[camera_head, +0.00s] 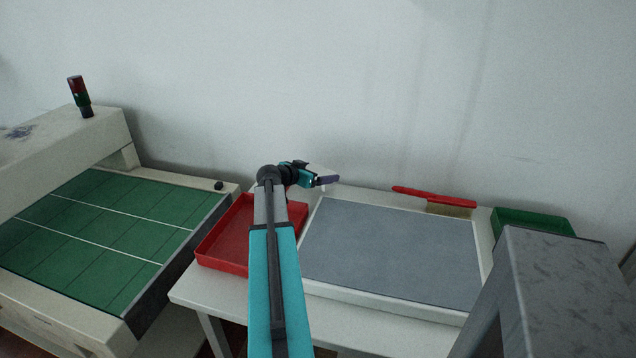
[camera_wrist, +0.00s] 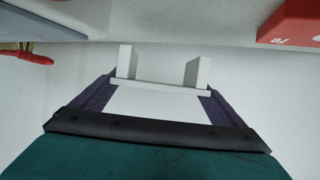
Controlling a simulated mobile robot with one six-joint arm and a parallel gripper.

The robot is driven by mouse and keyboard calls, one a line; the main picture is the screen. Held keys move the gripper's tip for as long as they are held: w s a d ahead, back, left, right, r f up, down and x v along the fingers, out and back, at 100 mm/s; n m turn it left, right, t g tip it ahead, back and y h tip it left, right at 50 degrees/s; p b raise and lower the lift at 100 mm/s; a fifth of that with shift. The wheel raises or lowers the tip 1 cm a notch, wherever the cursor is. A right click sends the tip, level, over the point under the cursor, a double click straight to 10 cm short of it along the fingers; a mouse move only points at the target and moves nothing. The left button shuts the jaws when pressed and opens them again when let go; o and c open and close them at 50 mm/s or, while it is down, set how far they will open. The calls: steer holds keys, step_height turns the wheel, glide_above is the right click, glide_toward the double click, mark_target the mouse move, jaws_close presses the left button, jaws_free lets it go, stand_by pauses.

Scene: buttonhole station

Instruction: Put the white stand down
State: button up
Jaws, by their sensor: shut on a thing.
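My gripper (camera_head: 328,181) is at the back of the white table, behind the gap between the red tray and the grey mat. In the wrist view its two purple fingers (camera_wrist: 161,88) are shut on the white stand (camera_wrist: 160,102), one on each side. The stand shows a flat white body, a crossbar and two short uprights. In the head view the stand is mostly hidden or blends with the pale background. I cannot tell whether its underside touches the table.
The red tray (camera_head: 205,250) is left of the grey mat (camera_head: 390,250). A red-handled brush (camera_head: 435,197) lies behind the mat, and a green tray (camera_head: 533,222) is at the right. A green-topped machine (camera_head: 110,235) stands at the left. The wall is close behind.

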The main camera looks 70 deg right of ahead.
steer(key=shift+f+p, duration=0.3)
steer(key=shift+f, duration=1.55)
steer(key=shift+f, duration=0.15)
steer(key=o, duration=0.9)
steer(key=shift+r, duration=0.2)
steer(key=shift+a, duration=0.25)
steer(key=b+v, duration=0.2)
steer(key=v, duration=0.9)
steer(key=shift+w+a+r+b, duration=0.1)
steer(key=shift+w+a+b, duration=0.05)
steer(key=shift+a+b, duration=0.15)
